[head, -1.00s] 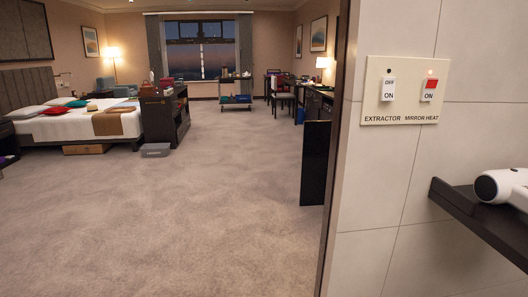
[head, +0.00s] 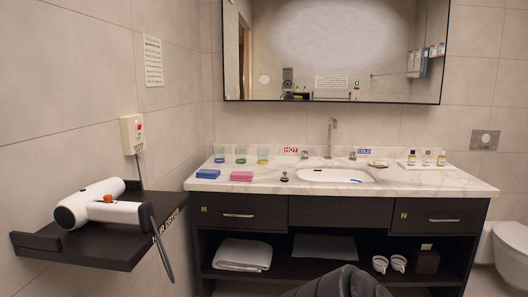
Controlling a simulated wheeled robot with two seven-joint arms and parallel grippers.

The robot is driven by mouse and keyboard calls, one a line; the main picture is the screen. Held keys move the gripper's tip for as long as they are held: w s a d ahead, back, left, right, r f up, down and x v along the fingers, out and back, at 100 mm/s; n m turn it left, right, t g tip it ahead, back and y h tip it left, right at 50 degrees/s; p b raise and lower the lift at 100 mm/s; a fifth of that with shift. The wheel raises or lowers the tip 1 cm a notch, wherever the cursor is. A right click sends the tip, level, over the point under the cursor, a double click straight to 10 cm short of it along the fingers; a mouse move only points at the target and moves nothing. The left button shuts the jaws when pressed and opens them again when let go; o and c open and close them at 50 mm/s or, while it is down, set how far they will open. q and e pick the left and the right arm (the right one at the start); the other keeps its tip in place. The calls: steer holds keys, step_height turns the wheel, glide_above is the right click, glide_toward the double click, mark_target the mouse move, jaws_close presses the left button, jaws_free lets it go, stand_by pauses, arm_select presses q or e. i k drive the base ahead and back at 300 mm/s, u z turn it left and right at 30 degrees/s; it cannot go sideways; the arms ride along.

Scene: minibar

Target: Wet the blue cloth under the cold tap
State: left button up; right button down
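A small blue cloth (head: 208,174), folded flat, lies at the left end of the marble counter (head: 440,183). A pink folded cloth (head: 241,176) lies to its right. The white basin (head: 335,175) is set in the middle of the counter, with a chrome spout (head: 332,137) behind it. The cold tap (head: 352,155) is right of the spout, beside a blue COLD label (head: 364,150). A red HOT label (head: 290,150) is on the left side. Whether water runs is too small to tell. Neither of my grippers is in view.
A dark shelf (head: 70,254) with a white hair dryer (head: 100,207) juts from the left wall. Several tumblers (head: 241,154) stand behind the cloths. A small dark stopper-like object (head: 284,176) lies left of the basin. A toilet (head: 513,250) is at the right.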

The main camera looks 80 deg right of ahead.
mark_target(353, 155)
steer(key=z, duration=2.95)
steer(key=i, duration=2.8)
steer(key=z, duration=1.05)
